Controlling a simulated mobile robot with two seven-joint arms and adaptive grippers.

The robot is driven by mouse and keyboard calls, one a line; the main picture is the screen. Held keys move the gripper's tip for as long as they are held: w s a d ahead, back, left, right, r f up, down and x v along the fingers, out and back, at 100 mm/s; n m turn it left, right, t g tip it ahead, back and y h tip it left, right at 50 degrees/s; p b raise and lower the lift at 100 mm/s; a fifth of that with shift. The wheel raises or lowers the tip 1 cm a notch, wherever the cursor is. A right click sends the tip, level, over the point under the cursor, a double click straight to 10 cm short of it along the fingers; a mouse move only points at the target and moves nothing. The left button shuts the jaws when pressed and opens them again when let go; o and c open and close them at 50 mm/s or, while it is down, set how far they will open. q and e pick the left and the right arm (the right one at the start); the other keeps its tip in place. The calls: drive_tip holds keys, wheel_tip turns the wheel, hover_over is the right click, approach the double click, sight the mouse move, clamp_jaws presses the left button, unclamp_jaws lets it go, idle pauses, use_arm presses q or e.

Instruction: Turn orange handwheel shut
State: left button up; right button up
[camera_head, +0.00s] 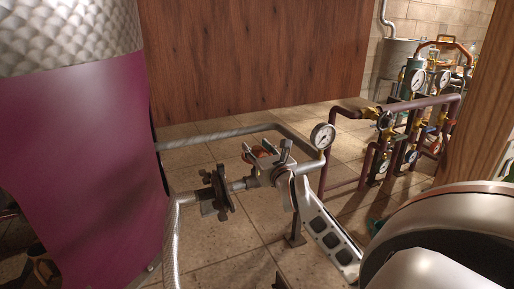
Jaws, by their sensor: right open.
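The orange handwheel (259,151) shows as a small reddish-orange patch on the grey pipe in the middle of the head view. Grey metal parts cover much of it, so its rim and turn position cannot be made out. My right gripper (266,149) is open, with its fingers at the handwheel, one on each side of the orange patch. I cannot tell whether they touch it. My left gripper is not in view.
A round pressure gauge (322,136) stands just right of the handwheel. A flanged grey fitting (215,193) is on the left. A large magenta vessel (85,160) fills the left side. Maroon piping (327,160) with gauges stands at the right. A wooden panel (255,60) is behind.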

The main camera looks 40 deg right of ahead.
drive_tip(key=c, duration=1.1)
drive_tip(key=shift+h, duration=0.3)
drive_tip(key=shift+m+g+h, duration=1.1)
drive_tip(key=shift+m+h, duration=0.4)
drive_tip(key=shift+h, duration=0.3)
drive_tip(key=o, duration=1.1)
